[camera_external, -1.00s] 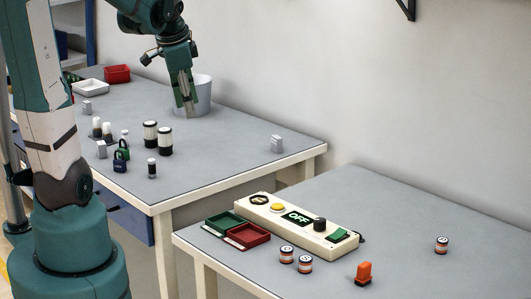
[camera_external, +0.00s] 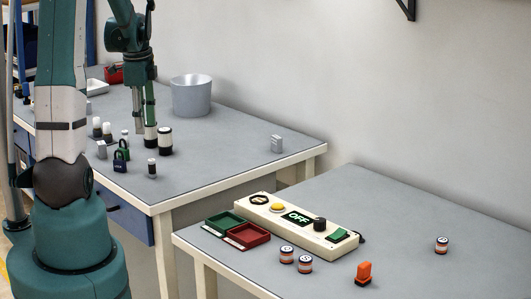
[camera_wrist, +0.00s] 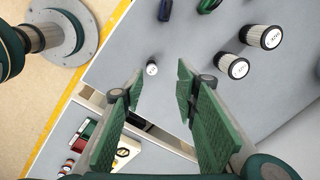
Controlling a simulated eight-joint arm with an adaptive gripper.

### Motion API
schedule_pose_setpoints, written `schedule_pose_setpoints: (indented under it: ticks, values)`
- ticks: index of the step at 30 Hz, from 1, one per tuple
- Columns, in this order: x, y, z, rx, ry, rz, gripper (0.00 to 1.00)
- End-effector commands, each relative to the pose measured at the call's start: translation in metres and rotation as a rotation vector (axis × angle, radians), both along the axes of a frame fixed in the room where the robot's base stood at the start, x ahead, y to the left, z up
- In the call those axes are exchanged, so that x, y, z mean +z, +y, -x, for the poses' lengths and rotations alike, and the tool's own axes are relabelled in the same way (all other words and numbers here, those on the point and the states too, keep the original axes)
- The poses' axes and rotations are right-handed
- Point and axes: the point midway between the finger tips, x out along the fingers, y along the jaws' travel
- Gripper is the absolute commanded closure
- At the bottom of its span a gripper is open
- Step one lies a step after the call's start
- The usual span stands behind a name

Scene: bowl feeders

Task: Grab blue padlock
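The blue padlock (camera_external: 119,166) stands near the front edge of the back table, just in front of a green padlock (camera_external: 124,150). In the wrist view the blue padlock (camera_wrist: 165,9) is cut off by the top edge, with the green padlock (camera_wrist: 207,5) to its right. My gripper (camera_external: 144,132) points down over the table, to the right of and beyond the padlocks. In the wrist view my gripper (camera_wrist: 160,75) is open, with nothing between its two fingers.
Black-and-white cylinders (camera_external: 165,140) stand close to my gripper. A small cylinder (camera_external: 152,168) stands right of the blue padlock. Several small objects (camera_external: 101,150) are to its left. A grey bucket (camera_external: 191,96) stands farther back. The table's right part is mostly clear.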

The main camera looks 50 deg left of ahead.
Motion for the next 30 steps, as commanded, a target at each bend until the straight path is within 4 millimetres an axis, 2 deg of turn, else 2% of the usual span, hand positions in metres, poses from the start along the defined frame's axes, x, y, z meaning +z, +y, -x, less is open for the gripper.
schedule_pose_setpoints:
  ticks: [1, 6, 13, 18, 30]
  values:
    - [-0.007, 0.013, 0.004, -0.012, 0.009, 0.005, 0.70]
    - [-0.031, 0.047, 0.019, -0.076, 0.043, 0.025, 0.70]
    - [-0.057, 0.081, 0.038, -0.146, 0.074, 0.051, 0.70]
    - [-0.067, 0.091, 0.045, -0.172, 0.082, 0.061, 0.70]
    - [-0.068, 0.092, 0.046, -0.176, 0.083, 0.062, 0.70]
